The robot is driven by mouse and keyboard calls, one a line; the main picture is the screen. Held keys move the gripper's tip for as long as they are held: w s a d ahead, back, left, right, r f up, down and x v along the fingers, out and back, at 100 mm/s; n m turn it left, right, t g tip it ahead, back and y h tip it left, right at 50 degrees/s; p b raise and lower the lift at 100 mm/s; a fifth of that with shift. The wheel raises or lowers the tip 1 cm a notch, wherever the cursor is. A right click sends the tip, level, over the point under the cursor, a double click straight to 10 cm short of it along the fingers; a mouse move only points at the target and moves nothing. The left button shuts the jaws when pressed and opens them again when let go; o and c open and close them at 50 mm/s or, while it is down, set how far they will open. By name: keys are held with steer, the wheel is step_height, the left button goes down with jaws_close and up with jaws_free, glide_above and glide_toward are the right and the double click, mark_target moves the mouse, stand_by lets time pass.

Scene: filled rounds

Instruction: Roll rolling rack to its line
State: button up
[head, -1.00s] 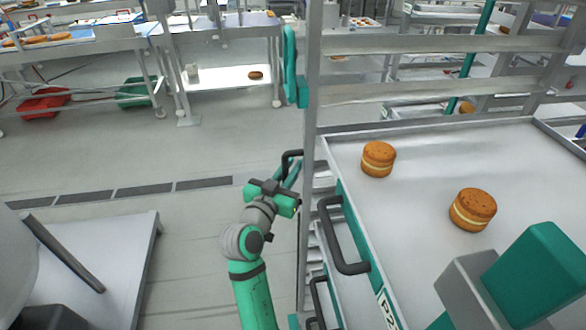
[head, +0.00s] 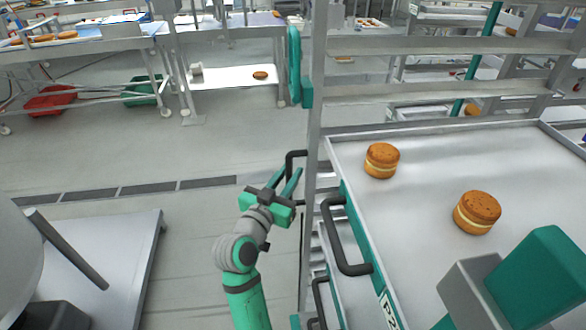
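The rolling rack fills the right half of the head view, with a grey upright post (head: 314,120) and grey cross rails. Its upper tray (head: 420,150) is pulled into view and has a black handle (head: 343,238). Two filled rounds (head: 382,160) sit apart on that tray. I see nothing between the fingers. The rack's wheels and any floor line for it are out of view.
Grey floor lies open left of the rack, crossed by a dark drain strip (head: 120,190). A low metal platform (head: 140,250) stands at lower left. Benches, a red crate (head: 50,99) and a green crate (head: 142,91) are at the back.

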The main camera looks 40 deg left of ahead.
steer(key=v, duration=0.8)
steer(key=shift+s, duration=0.1)
stand_by(0.3)
